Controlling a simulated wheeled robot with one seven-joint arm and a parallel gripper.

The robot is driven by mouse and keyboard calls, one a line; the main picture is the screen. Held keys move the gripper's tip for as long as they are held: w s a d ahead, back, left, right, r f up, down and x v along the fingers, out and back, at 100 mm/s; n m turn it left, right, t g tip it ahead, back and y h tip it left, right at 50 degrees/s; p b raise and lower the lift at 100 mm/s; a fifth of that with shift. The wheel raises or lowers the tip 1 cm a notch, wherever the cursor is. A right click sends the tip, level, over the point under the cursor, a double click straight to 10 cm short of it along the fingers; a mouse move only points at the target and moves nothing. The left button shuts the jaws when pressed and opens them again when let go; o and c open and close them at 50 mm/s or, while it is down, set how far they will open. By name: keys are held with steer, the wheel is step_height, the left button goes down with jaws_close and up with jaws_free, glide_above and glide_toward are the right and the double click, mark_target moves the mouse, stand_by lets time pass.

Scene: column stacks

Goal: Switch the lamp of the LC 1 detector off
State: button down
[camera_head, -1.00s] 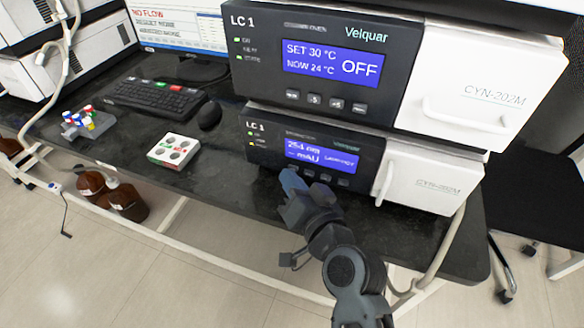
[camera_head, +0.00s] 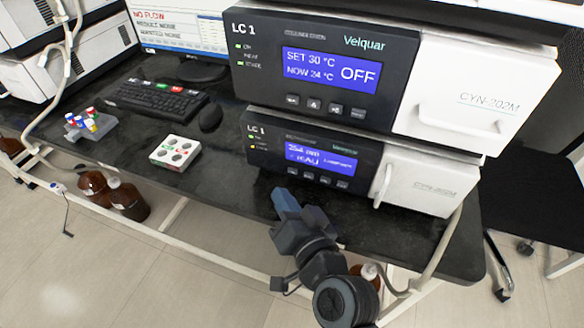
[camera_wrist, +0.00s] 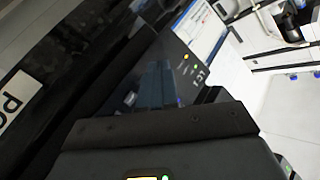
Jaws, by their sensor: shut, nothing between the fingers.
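The LC 1 detector (camera_head: 262,160) is the lower dark-fronted unit with a white right part, under the LC 1 column oven (camera_head: 262,75). Its blue display (camera_head: 320,158) is lit; the small lamp wording is too blurred to read. A row of small buttons (camera_head: 317,181) lies below the display. Small indicator lights glow at its left. My gripper (camera_head: 286,203) is shut and empty, in front of and below the detector's left half, apart from its buttons. In the wrist view, a dark LC 1 panel (camera_wrist: 207,92) shows with a green and an orange light.
The oven reads OFF, set 30 °C, now 24 °C. A white handle (camera_head: 383,186) juts from the detector's right part.

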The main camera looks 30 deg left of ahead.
steer(key=shift+s+d, duration=0.15)
steer(key=shift+s, duration=0.45)
steer(key=shift+s+d, duration=0.15)
steer(key=shift+s, duration=0.4)
steer(key=s+d+f+m+t+h, duration=0.1)
steer(key=s+d+f+t+h, duration=0.15)
steer(key=d, duration=0.65)
steer(key=s+d+f+m+t+h, duration=0.1)
steer(key=s+d+h, duration=0.15)
steer(key=d, duration=0.65)
steer(key=s+d+f+m+t+h, duration=0.1)
steer(key=s+d+f+h, duration=0.15)
steer(key=d, duration=0.65)
steer(key=s+d+r+t+h, duration=0.1)
steer(key=s+d+r+h, duration=0.2)
steer(key=s+d+r, duration=0.3)
steer(key=s+d+r+m+t+h, duration=0.1)
steer(key=s+d+r+h, duration=0.2)
steer(key=s+d+r, duration=0.4)
steer(key=s+d, duration=0.1)
steer(key=s, duration=0.5)
steer(key=shift+d+r, duration=0.2)
steer(key=shift+d, duration=0.15)
steer(key=shift+f+h, duration=0.1)
steer(key=shift+h, duration=0.15)
